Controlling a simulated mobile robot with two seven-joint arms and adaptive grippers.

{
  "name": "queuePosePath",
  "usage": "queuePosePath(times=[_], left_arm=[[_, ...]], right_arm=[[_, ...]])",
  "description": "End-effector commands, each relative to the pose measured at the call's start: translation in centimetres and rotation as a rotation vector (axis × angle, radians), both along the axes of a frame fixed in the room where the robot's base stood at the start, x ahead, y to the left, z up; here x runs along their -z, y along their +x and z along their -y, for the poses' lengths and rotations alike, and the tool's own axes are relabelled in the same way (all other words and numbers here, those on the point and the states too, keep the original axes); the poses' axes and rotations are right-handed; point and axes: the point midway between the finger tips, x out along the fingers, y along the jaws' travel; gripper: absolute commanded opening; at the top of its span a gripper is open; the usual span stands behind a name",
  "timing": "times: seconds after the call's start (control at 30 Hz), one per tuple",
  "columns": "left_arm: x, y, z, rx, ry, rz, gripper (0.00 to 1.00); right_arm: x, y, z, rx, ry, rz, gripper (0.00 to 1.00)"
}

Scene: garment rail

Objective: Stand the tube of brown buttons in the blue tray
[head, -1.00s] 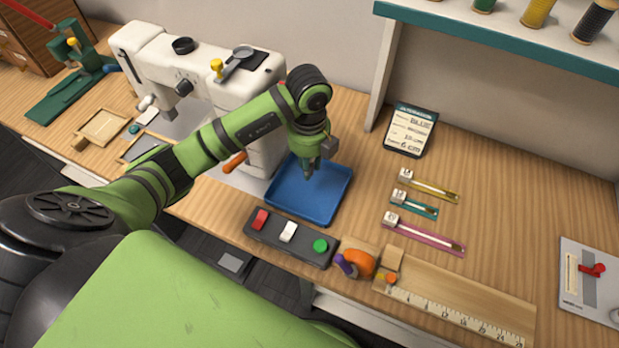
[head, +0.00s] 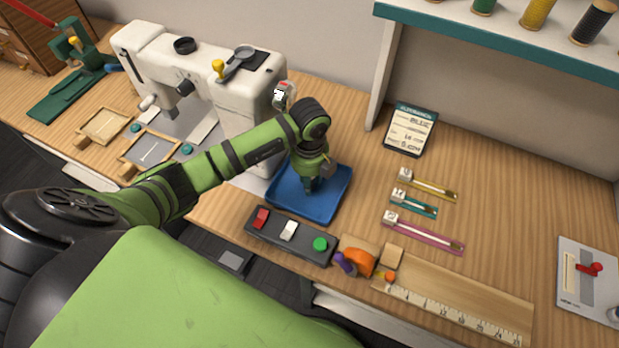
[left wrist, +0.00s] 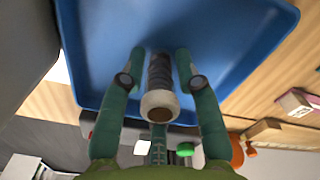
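The blue tray (head: 328,203) lies on the table right of the sewing machine; it also fills much of the left wrist view (left wrist: 230,40). My left gripper (head: 310,187) points down low over the tray. In the left wrist view a tube (left wrist: 160,75) with dark, ridged contents and a pale ring at its near end lies between the fingers (left wrist: 160,56). The tube runs lengthwise between the fingers, towards the tray floor. I cannot tell whether its far end touches the floor. My right gripper is not in view.
A white sewing machine (head: 212,85) stands close left of the tray. A dark switch panel (head: 268,236) lies in front of it, with an orange item (head: 358,262) nearby.

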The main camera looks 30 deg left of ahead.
Motion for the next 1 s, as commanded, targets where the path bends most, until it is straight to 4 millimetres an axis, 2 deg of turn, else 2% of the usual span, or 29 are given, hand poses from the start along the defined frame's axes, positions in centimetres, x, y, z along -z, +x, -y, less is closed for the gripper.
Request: queuePosePath(times=[0.3,0.47,0.57,0.8,1.0], left_arm=[[-0.1,0.0,0.0,0.0,0.0,0.0,0.5],[-0.9,0.1,0.0,0.0,-0.001,0.004,0.5],[-2.5,0.1,0.0,0.002,0.0,0.006,0.5],[-7.7,0.2,0.0,0.001,0.0,0.008,0.5],[-11.0,0.1,0.0,0.001,-0.001,0.004,0.5]], right_arm=[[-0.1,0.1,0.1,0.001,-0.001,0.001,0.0],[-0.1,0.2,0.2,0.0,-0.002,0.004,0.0],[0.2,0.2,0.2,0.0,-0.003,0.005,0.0],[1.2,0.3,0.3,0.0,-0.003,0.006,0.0],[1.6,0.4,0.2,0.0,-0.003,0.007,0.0]])
